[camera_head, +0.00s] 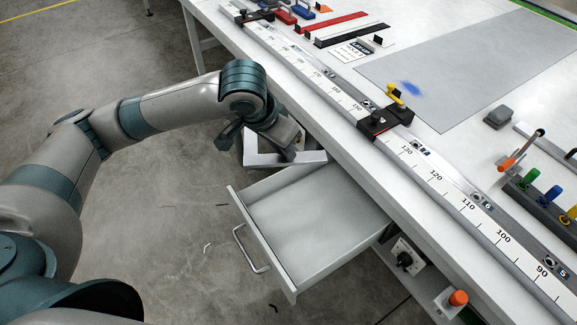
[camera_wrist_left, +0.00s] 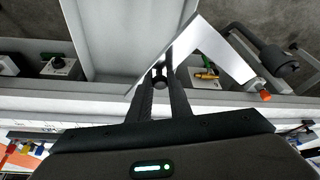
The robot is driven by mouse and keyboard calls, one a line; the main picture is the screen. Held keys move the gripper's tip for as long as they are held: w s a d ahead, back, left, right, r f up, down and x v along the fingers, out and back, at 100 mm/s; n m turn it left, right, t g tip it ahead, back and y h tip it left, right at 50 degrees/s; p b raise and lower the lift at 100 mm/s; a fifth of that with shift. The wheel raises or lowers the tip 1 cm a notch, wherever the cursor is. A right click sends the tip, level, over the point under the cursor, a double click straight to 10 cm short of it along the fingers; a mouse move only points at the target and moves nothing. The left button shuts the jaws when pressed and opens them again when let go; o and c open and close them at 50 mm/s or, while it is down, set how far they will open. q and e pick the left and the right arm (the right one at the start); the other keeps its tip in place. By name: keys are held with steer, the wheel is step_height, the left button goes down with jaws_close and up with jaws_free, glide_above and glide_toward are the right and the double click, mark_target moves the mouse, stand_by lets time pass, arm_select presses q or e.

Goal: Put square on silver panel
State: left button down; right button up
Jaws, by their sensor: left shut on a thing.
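The square (camera_head: 268,160) is a light grey L-shaped metal piece. My left gripper (camera_head: 258,143) is shut on it, beside the table's front edge and above the back of the open drawer. In the left wrist view the square (camera_wrist_left: 222,50) sticks out from between the fingertips (camera_wrist_left: 161,76), its corner toward the top. The gripper hides part of the square in the head view. The silver panel (camera_head: 480,55) is a flat grey sheet on the tabletop, with a blue smudge near its left corner. My right gripper is not in view.
The drawer (camera_head: 310,210) is pulled out and looks empty. A ruled rail (camera_head: 440,185) with a black clamp (camera_head: 385,122) runs along the table's front edge. A grey block (camera_head: 498,117) and a tool rack (camera_head: 545,205) stand at the right. Most of the panel is clear.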

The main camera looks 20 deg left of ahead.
arm_select(q)
steer(key=r+n, duration=0.1)
steer(key=a+r+n+y, duration=0.1)
steer(key=r, duration=0.1)
steer(key=r+n, duration=0.1)
steer(key=n, duration=0.1)
steer(key=shift+w+a+r+y, duration=0.3)
steer(key=shift+w+r, duration=0.1)
